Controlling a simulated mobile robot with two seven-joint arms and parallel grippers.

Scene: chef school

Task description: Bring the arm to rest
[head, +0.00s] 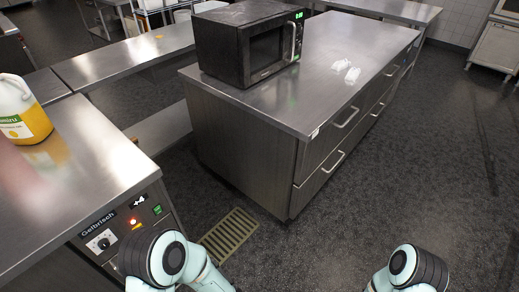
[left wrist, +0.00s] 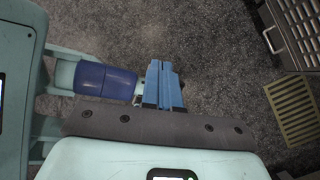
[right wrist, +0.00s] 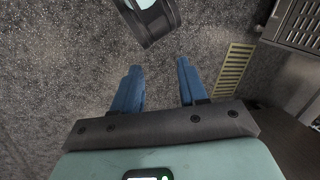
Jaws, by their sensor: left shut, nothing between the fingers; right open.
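My left gripper (left wrist: 164,84) shows in the left wrist view with its blue fingers together and nothing between them. Below it is dark speckled floor, and pale and blue parts of my own body are close on its left. My right gripper (right wrist: 160,78) shows in the right wrist view with its blue fingers apart and empty over the floor. A dark, rounded part of my own arm is above its fingers in that view. In the head view only bent parts of both arms show at the bottom edge; both grippers are out of that view.
A steel drawer counter (head: 310,95) carries a black microwave (head: 255,45) and small white items (head: 346,70). A steel counter with a control panel (head: 90,185) stands at left, with a yellow-filled jug (head: 22,115). A floor grate (head: 230,236) lies between them. Floor at right is clear.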

